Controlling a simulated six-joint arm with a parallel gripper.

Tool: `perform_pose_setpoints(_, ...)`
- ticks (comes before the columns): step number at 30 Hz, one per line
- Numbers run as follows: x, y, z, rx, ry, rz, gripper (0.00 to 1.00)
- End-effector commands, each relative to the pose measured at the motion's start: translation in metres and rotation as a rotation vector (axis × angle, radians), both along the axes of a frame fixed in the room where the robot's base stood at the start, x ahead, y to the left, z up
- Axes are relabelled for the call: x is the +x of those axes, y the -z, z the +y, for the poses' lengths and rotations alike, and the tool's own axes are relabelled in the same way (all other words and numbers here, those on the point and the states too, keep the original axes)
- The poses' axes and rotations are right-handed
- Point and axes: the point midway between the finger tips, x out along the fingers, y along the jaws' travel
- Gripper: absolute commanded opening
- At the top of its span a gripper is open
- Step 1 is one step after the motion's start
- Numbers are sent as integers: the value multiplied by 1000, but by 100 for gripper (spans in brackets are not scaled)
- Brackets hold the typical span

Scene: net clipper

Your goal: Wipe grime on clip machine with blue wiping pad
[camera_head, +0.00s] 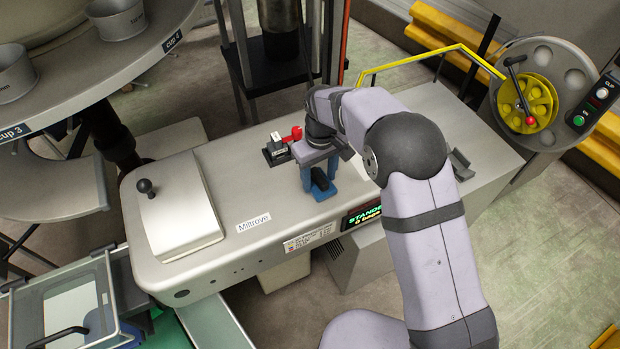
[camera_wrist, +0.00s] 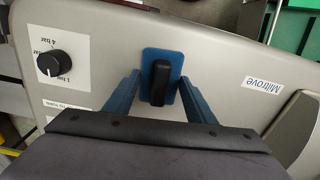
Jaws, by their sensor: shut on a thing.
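The blue wiping pad (camera_head: 324,193) with its black handle rests on, or just above, the top of the grey clip machine (camera_head: 270,190); I cannot tell if it touches. In the wrist view the pad (camera_wrist: 150,55) shows flat, its dark handle (camera_wrist: 161,82) between my blue fingers. My gripper (camera_head: 320,174) points down over the machine top and is shut on the pad by its handle. The fingers also show in the wrist view (camera_wrist: 160,84). I make out no clear grime in either view; the area under the pad and gripper is hidden.
A raised cover with a black knob (camera_head: 145,186) is at the machine's left. A red-handled part (camera_head: 291,134) stands behind my gripper. A pressure dial (camera_wrist: 54,63) shows in the wrist view. A yellow rail (camera_head: 420,55) and reel (camera_head: 525,100) are right. Bare top lies near the Mitrove label (camera_head: 254,223).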

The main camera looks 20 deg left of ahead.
Motion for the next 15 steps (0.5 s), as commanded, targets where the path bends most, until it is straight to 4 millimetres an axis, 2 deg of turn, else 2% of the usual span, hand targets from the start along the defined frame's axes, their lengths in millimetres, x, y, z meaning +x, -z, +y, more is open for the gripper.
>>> perform_pose_setpoints(13, 29, 0, -30, -2, 2, 1, 29)
perform_pose_setpoints(15, 28, -2, -29, -2, -1, 1, 29)
